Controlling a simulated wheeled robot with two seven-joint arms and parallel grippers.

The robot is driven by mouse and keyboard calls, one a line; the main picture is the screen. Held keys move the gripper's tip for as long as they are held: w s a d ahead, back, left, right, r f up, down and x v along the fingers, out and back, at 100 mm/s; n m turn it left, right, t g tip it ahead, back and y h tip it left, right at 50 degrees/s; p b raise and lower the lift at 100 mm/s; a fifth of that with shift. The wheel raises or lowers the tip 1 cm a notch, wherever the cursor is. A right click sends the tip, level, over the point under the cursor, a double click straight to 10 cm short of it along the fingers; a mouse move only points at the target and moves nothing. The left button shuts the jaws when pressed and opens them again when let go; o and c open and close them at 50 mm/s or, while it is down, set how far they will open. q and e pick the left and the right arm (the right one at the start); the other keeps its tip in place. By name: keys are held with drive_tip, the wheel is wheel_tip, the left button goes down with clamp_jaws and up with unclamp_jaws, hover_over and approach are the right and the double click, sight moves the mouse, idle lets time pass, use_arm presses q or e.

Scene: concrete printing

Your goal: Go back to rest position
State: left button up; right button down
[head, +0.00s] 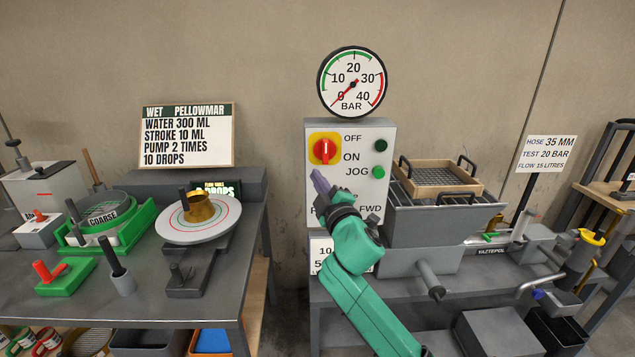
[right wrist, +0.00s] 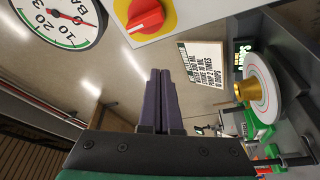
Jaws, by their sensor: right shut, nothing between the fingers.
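My right gripper (head: 318,178) is in front of the control box (head: 376,148), below and left of the red rotary switch (head: 324,150). Its purple fingers are closed together and empty; they also show in the right wrist view (right wrist: 158,78). Its teal arm (head: 365,290) comes up from the bottom of the head view and hides part of the box's lower labels. The red switch also shows at the top of the right wrist view (right wrist: 146,16). I cannot tell whether the fingertips touch the box. My left gripper is not in view.
A pressure gauge (head: 352,82) tops the box, its red needle near zero. Right of it stands a grey hopper (head: 430,227) with a wooden-framed sieve (head: 437,178). The left table (head: 215,290) holds a turntable (head: 177,228) with a brass cup. A gap separates the benches.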

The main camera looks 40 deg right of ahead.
wheel_tip(320, 180, down, 23)
drive_tip(key=w+m+g+y, duration=0.1)
drive_tip(key=w+g+y, duration=0.1)
drive_tip(key=g, duration=0.3)
drive_tip(key=s+a+f+m+g+y, duration=0.15)
drive_tip(key=s+f, duration=0.25)
drive_tip(key=f, duration=0.7)
drive_tip(key=s+a+f+m+g+y, duration=0.1)
drive_tip(key=s+f+g, duration=0.25)
drive_tip(key=f, duration=0.75)
drive_tip(key=s+a+f+m+g+y, duration=0.1)
drive_tip(key=s+a+f+g, duration=0.15)
drive_tip(key=s+f, duration=0.55)
drive_tip(key=s+a+f+g, duration=0.1)
drive_tip(key=s+a+f, duration=0.3)
drive_tip(key=s+f, duration=0.5)
drive_tip(key=s+a+f+m+g, duration=0.1)
drive_tip(key=s+a+f+g, duration=0.1)
drive_tip(key=s, duration=0.7)
drive_tip(key=s+a+f+g+y, duration=0.1)
drive_tip(key=s+f, duration=0.4)
drive_tip(key=s, duration=0.5)
drive_tip(key=a+g, duration=0.1)
drive_tip(key=a, duration=0.1)
drive_tip(key=shift+a+f+m, duration=0.25)
drive_tip(key=shift+a+m, duration=0.1)
